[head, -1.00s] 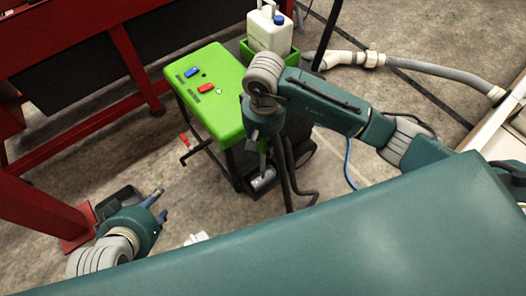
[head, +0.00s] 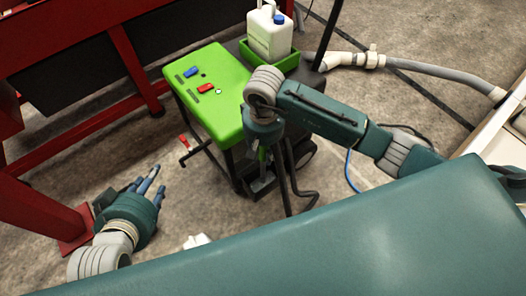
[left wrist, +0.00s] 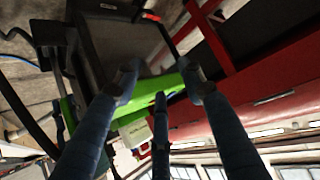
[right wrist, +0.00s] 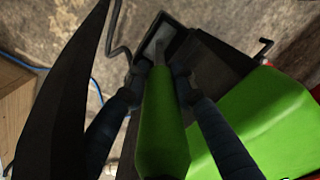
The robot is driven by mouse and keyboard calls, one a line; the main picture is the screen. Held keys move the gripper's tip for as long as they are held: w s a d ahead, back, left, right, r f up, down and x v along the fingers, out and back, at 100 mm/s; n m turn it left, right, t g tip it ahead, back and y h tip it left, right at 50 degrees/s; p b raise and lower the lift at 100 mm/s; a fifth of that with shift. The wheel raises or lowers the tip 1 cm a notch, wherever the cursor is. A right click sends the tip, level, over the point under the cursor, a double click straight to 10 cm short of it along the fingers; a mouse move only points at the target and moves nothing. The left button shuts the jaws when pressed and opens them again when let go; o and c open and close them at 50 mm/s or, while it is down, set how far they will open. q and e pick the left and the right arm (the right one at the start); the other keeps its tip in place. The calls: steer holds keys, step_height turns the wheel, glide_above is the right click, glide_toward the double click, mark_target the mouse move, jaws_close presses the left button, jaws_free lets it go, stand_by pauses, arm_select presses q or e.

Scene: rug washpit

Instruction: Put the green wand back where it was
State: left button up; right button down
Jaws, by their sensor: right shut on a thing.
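My right gripper (right wrist: 158,95) is shut on the green wand (right wrist: 160,130), with its fingers on either side of the handle. In the head view the right gripper (head: 264,146) is beside the green-topped cart (head: 222,108), and only a little of the wand shows below the wrist. In the right wrist view the wand's thin grey end points at a dark, open holder (right wrist: 180,40) low on the cart's side. I cannot tell whether the end is inside it or above it. My left gripper (head: 152,182) is empty, its fingers spread, away from the cart at the lower left.
A white jug (head: 270,35) stands in a green tray (head: 268,60) behind the cart top. Black hoses (head: 287,180) hang close to the right gripper. A red frame (head: 128,70) stands at the left. A grey pipe (head: 430,68) and a blue cable (head: 348,168) lie on the floor.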

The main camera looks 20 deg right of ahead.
arm_select(q)
steer(key=shift+w+d, duration=0.1)
arm_select(e)
steer(key=c, duration=1.4)
jaws_free()
steer(key=shift+c, duration=0.2)
step_height(320, 180, up, 6)
steer(key=shift+f+p, duration=0.25)
steer(key=shift+p, duration=0.6)
step_height(320, 180, up, 6)
steer(key=shift+r+p, duration=0.1)
steer(key=shift+p, duration=0.45)
arm_select(q)
steer(key=s+a+f+g, duration=0.2)
steer(key=s+f+g, duration=0.1)
steer(key=s, duration=0.4)
steer(key=s+a+f+g+y, duration=0.1)
steer(key=s+a+f+g, duration=0.1)
steer(key=s, duration=0.4)
steer(key=shift+s+a+f+g+y, duration=0.2)
steer(key=shift+s+f+g+y, duration=0.15)
steer(key=shift+f+g, duration=0.4)
arm_select(e)
steer(key=shift+s+r, duration=0.1)
steer(key=shift+r, duration=0.15)
